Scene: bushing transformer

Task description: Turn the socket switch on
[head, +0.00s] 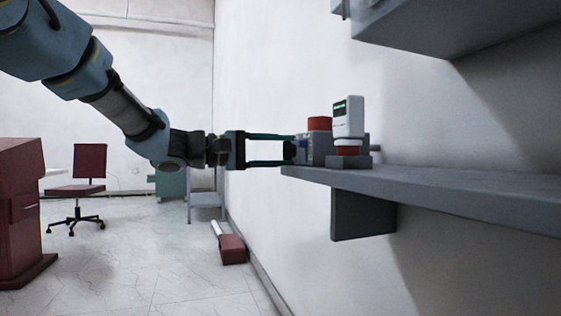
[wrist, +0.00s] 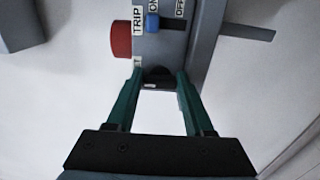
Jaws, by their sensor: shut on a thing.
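The grey switch box (head: 317,150) stands at the near end of the wall shelf, with a red round button on its top. In the wrist view the box (wrist: 172,45) shows the red button (wrist: 121,40), a small blue switch (wrist: 152,22) and labels reading TRIP, ON and OFF. A dark rounded knob (wrist: 157,76) is at the box's near end. My gripper (head: 290,149) reaches the box from the left. Its green fingertips (wrist: 156,74) are on both sides of the dark knob, shut on it. The blue switch lies beyond the fingertips, apart from them.
A white device with a green display (head: 348,115) stands beside the box on the grey shelf (head: 450,190). A grey cabinet (head: 460,25) hangs above. A red cabinet (head: 25,210) and a chair (head: 78,178) stand left. The floor between is mostly clear.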

